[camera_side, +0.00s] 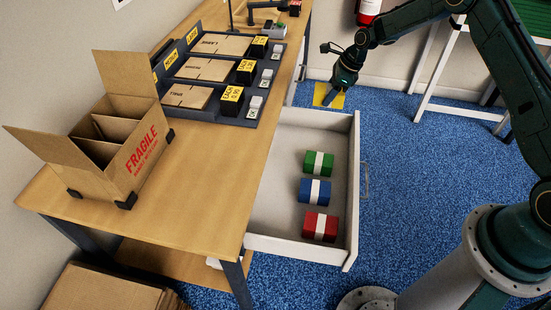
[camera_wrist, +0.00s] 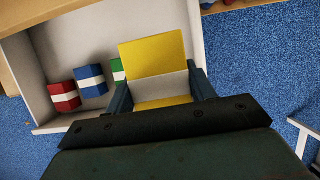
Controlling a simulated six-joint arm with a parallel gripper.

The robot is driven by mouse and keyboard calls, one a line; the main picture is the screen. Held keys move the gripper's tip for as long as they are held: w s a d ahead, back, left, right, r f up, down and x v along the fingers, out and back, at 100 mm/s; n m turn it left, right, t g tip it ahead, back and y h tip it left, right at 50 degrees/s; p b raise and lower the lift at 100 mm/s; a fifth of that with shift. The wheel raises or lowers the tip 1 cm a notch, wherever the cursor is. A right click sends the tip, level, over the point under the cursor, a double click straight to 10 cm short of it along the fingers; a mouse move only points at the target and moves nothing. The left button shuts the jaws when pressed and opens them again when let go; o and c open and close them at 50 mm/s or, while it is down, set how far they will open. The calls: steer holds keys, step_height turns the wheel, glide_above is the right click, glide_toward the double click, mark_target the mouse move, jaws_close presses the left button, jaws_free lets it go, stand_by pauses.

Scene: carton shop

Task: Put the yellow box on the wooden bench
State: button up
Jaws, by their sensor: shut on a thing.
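The yellow box with a white band (camera_wrist: 152,55) is between the two fingers of my gripper (camera_wrist: 162,92) in the wrist view, and the jaws are shut on it. In the side view the yellow box (camera_side: 321,94) shows beyond the far end of the open drawer, partly hidden by my gripper (camera_side: 335,92). It is held in the air; its exact height is hard to tell. The wooden bench (camera_side: 205,160) runs along the left of the drawer in the side view, with a bare stretch of top at its near end.
The open drawer (camera_side: 285,247) holds a green box (camera_side: 318,164), a blue box (camera_side: 314,191) and a red box (camera_side: 320,226), each white-banded. An open carton marked FRAGILE (camera_side: 120,160) and dark trays with flat cartons (camera_side: 210,70) stand on the bench. A white-legged stand (camera_side: 437,80) is at the back right.

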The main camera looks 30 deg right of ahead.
steer(key=shift+r, duration=0.15)
stand_by(0.5)
steer(key=w+a+r, duration=0.1)
steer(key=a+r, duration=0.4)
steer(key=a, duration=0.8)
steer(key=w+a+r, duration=0.2)
steer(key=a+r, duration=0.2)
steer(key=a, duration=0.9)
steer(key=w+a+r, duration=0.1)
steer(key=a+r, duration=0.4)
steer(key=a, duration=0.8)
step_height(320, 180, down, 16)
steer(key=shift+w+d+r, duration=0.1)
steer(key=shift+d+r, duration=0.05)
steer(key=shift+f, duration=2.15)
steer(key=shift+f, duration=0.15)
